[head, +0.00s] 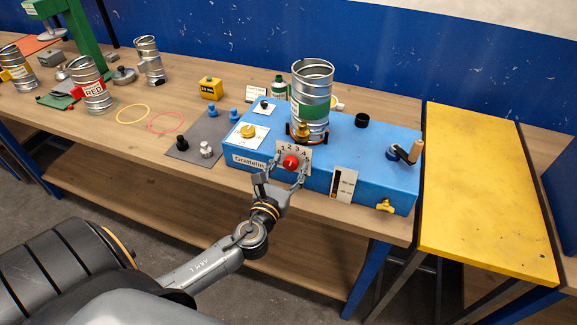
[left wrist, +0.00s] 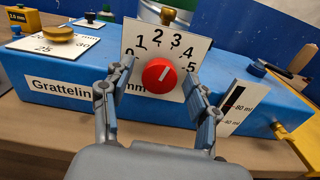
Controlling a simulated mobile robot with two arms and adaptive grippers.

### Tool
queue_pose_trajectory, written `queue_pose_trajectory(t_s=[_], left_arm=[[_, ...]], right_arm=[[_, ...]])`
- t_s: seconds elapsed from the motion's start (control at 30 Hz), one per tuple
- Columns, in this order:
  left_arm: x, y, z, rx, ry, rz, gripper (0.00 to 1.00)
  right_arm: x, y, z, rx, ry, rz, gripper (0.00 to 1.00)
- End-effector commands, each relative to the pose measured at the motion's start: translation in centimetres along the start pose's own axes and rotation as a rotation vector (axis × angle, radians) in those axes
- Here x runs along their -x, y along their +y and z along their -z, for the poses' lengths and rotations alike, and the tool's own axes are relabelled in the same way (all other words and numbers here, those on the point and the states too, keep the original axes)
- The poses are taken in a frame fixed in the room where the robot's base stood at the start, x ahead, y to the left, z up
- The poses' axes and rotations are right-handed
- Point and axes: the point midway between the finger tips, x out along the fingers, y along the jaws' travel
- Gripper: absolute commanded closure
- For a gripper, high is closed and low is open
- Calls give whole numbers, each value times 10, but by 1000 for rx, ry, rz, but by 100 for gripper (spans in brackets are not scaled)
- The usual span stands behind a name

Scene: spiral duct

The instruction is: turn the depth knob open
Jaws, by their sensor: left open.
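The depth knob (head: 291,161) is red and round, on a white dial plate (left wrist: 183,43) with numbers from 0 to 5 at the front of the blue box. In the left wrist view the knob (left wrist: 159,74) has a white line tilted up and to the right, roughly between 3 and 4. My left gripper (head: 287,171) is open in front of the dial. In the left wrist view its fingers (left wrist: 157,82) stand on either side of the knob, with visible gaps. Contact cannot be told. My right gripper is not in view.
The blue box (head: 345,147) carries a metal duct (head: 312,85), a brass knob (head: 248,131) and a crank (head: 406,153). A yellow valve (head: 385,206) and gauge (head: 343,184) are right of the dial. A yellow table (head: 480,190) stands at the right.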

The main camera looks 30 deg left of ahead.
Motion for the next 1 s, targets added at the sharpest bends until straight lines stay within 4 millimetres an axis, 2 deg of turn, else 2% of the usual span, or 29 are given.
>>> queue_pose_trajectory(t_s=[0.1,0.37,0.73,1.0], left_arm=[[0,0,0,0,0,0,40],[0,0,0,0,0,0,93],[1,0,1,51,0,-1,95],[1,0,1,228,-1,-1,95]], right_arm=[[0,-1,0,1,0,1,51],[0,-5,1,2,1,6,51],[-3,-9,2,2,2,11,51],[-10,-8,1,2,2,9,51]])
